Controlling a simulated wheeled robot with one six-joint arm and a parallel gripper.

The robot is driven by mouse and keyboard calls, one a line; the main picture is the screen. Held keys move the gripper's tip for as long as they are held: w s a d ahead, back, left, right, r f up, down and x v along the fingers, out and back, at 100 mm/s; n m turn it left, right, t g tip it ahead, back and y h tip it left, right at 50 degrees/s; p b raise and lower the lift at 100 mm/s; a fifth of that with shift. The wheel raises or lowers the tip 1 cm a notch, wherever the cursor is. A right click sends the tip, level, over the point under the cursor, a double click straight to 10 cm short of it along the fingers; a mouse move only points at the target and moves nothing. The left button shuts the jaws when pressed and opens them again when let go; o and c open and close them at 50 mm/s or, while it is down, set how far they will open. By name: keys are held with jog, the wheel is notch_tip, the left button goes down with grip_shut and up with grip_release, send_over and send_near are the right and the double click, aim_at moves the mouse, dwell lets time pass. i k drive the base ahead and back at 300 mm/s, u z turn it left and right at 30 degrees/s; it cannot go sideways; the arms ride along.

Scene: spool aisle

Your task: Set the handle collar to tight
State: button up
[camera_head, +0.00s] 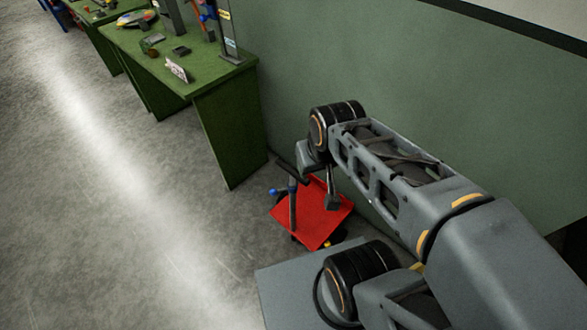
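A small red platform cart (320,221) stands on the floor below my arm. A dark upright handle post (292,212) rises from its left side, with a dark crossbar (291,171) at the top. A blue knob (275,192) sticks out to the left from about the post's upper part, where the collar seems to be; any tight or loose marking is too small to read. My gripper (332,201) points down over the cart, to the right of the post and apart from it in the picture. Its fingers are too small and partly hidden to tell their opening.
A green workbench (226,120) with tools and small items stands at the upper left. A green wall (400,75) runs behind the cart on the right. Grey floor (120,210) to the left is clear.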

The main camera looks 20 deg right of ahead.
aim_at(273, 192)
jog(key=u, duration=0.6)
jog(key=k, duration=0.65)
jog(key=u, duration=1.05)
jog(key=i, duration=1.5)
jog(key=z, duration=0.65)
